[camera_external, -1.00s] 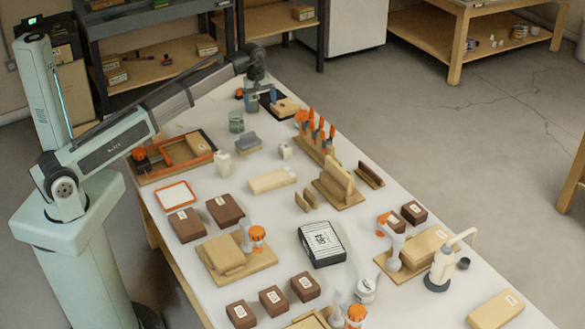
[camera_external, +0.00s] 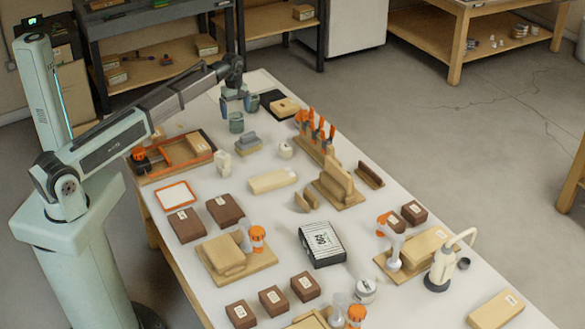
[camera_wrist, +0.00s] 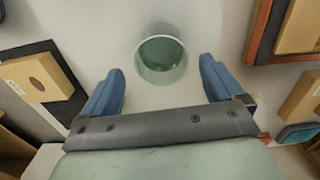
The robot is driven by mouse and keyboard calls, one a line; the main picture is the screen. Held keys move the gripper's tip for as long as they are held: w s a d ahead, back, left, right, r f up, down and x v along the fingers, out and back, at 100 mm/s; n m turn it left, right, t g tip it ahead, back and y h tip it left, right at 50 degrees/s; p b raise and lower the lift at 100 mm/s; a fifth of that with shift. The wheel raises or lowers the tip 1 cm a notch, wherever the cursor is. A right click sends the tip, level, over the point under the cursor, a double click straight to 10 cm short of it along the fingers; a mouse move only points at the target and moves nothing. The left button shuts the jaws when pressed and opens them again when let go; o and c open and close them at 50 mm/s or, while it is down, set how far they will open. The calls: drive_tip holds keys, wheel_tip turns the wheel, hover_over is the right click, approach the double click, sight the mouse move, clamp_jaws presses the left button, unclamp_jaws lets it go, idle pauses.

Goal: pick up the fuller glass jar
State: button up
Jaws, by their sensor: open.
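A greenish glass jar (camera_external: 236,123) stands upright on the white bench, near its far end. It also shows in the wrist view (camera_wrist: 161,58), seen from above with a darker green inside. My gripper (camera_external: 236,104) is open and empty, with its blue fingers pointing down above and behind this jar. In the wrist view my gripper (camera_wrist: 160,88) has the jar ahead of the fingertips, about midway between them, not held. A second greenish, jar-like shape (camera_external: 253,103) shows beside the right finger, partly hard to separate from it. I cannot compare the fill levels.
A black mat (camera_external: 268,95) with a cardboard box (camera_external: 285,105) lies right of my gripper. An orange-edged wooden tray (camera_external: 160,176) lies to the left. A grey block (camera_external: 248,140) and a pale container (camera_external: 223,162) stand just in front of the jar.

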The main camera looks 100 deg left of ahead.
sight(236, 122)
drive_tip(key=shift+w+d+f, duration=0.1)
drive_tip(key=shift+d+f, duration=0.05)
drive_tip(key=shift+f, duration=1.45)
drive_tip(key=shift+d+f, duration=0.15)
drive_tip(key=shift+f, duration=1.4)
drive_tip(key=c, duration=1.2)
drive_tip(key=shift+r, duration=0.2)
drive_tip(key=shift+c, duration=0.2)
wheel_tip(236, 122, up, 10)
drive_tip(key=shift+f, duration=0.25)
